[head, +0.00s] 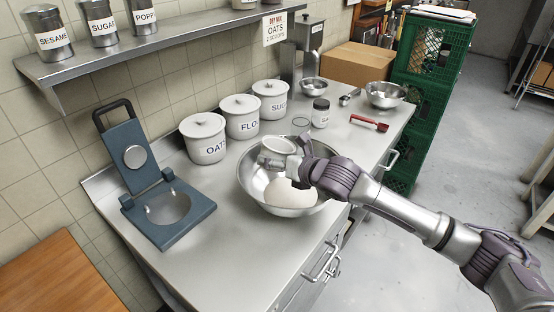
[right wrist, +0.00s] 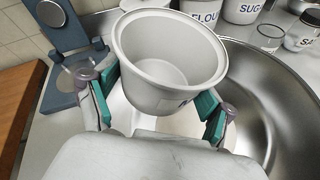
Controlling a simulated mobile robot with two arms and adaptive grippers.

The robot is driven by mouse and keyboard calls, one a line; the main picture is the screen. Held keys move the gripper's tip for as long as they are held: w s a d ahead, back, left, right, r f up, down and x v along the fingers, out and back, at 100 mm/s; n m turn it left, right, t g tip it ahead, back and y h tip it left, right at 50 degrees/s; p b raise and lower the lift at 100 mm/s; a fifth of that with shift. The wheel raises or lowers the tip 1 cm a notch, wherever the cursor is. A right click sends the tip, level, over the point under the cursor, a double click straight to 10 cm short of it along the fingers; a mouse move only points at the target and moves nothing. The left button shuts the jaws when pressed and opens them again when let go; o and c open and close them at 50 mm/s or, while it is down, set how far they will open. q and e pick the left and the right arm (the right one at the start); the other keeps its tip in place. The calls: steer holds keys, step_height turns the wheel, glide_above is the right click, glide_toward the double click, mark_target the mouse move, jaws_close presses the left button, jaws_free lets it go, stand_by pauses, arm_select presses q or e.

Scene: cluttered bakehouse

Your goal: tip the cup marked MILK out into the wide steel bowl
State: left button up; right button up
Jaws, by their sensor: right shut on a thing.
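The wide steel bowl (head: 251,182) stands on the counter with a smooth pale mass (head: 291,194) in it. My right gripper (head: 292,163) is shut on a white cup (head: 276,147) and holds it over the bowl. The right wrist view looks into the cup (right wrist: 152,96), with the green finger pads of the gripper (right wrist: 158,95) on either side of it. Its inside looks bare there, and it appears tilted. No marking on the cup is readable. The bowl's steel wall (right wrist: 287,112) shows below and to the right of it. My left gripper is out of view.
White lidded canisters (head: 207,139) line the wall behind the bowl. An open blue press-like device (head: 150,180) stands to the left. A small jar (head: 320,113), a red-handled tool (head: 370,123) and smaller steel bowls (head: 387,94) lie farther back. The front left counter is clear.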

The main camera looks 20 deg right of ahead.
steer(key=n+h+p, duration=0.1)
steer(key=d+f+n+p, duration=0.1)
steer(key=shift+w+d+f+n+h, duration=0.15)
steer(key=shift+n+h, duration=0.15)
steer(key=shift+h, duration=0.1)
step_height(320, 180, up, 4)
steer(key=p, duration=0.4)
steer(key=shift+f, duration=0.15)
